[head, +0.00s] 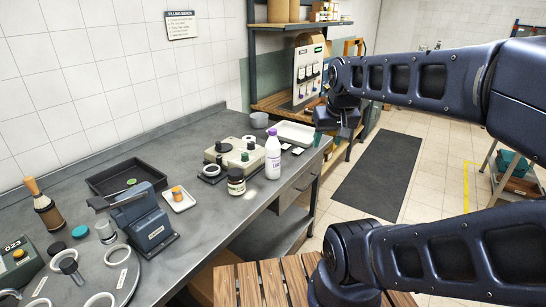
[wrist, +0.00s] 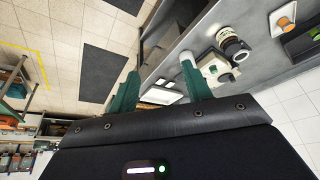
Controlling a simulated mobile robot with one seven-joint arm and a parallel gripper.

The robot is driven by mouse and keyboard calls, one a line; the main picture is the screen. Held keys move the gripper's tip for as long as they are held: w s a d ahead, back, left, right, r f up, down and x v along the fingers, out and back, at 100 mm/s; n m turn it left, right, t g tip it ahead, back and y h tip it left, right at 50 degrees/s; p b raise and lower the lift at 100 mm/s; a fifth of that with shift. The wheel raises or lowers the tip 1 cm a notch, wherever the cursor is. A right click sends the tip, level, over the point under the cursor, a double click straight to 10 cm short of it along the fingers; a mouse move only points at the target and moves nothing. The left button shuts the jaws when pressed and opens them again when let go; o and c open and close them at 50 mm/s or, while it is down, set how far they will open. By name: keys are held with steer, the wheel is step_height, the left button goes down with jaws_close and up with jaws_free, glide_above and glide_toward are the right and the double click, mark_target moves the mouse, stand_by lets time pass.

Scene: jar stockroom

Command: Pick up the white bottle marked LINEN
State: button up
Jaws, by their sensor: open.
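The white bottle (head: 272,158) with a purple cap stands upright near the right front edge of the grey counter. Its label is too small to read clearly. My gripper (head: 326,132) is open and empty, to the right of the bottle and apart from it, by the counter's right end. In the wrist view the two green fingers of my gripper (wrist: 160,68) are spread. A pale shape at the tip of the right-hand finger may be the bottle, partly hidden by that finger.
A dark-lidded jar (head: 236,181) stands just left of the bottle. A beige device (head: 232,150) sits behind it, and a white tray (head: 296,133) lies at the back right. A blue-grey press (head: 145,220) stands farther left. A slatted wooden surface (head: 262,287) is in front.

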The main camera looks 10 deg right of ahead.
steer(key=shift+o, duration=0.9)
steer(key=shift+w, duration=0.15)
steer(key=m+h, duration=0.1)
steer(key=m, duration=0.2)
glide_toward(273, 130)
steer(key=x, duration=0.5)
steer(key=shift+a+f, duration=0.2)
steer(key=shift+f, duration=0.15)
steer(key=shift+x, duration=2.6)
steer(key=shift+w+d+r, duration=0.1)
steer(key=shift+d+r, duration=0.05)
jaws_close()
